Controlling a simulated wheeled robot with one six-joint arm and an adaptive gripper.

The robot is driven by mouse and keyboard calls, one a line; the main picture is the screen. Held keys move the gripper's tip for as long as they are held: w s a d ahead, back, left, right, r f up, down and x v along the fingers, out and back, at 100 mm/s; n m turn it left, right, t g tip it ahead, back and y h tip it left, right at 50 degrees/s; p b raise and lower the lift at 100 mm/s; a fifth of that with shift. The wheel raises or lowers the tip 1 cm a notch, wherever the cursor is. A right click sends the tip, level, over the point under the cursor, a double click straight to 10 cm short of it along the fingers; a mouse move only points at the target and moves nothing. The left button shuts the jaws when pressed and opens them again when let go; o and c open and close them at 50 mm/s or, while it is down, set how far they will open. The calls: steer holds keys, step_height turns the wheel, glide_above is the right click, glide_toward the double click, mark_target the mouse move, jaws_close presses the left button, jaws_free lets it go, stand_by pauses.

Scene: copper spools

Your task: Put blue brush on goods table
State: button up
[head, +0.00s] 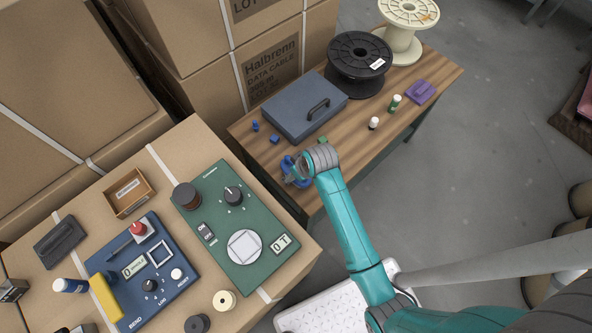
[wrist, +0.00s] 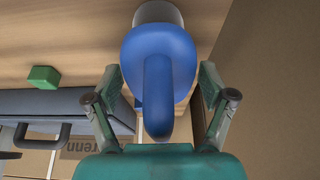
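The blue brush (wrist: 158,55) has a rounded blue body, a thick handle pointing toward my palm and a pale grey end against the wood. In the head view the blue brush (head: 287,163) shows at the near-left edge of the wooden table (head: 345,155), partly hidden by my gripper (head: 302,170). In the wrist view my gripper (wrist: 160,72) is open, with one finger on each side of the brush and small gaps visible. I cannot tell whether the brush's pale end touches the tabletop.
A grey case (head: 305,105) with a handle and a green cube (head: 322,140) are close by on the table. Black spool (head: 358,65), cream spool (head: 404,30), small bottles and a purple item (head: 421,92) stand farther right. A carton with panels (head: 240,220) borders the left.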

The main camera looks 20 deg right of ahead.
steer(key=v, duration=1.2)
steer(key=shift+r, duration=0.2)
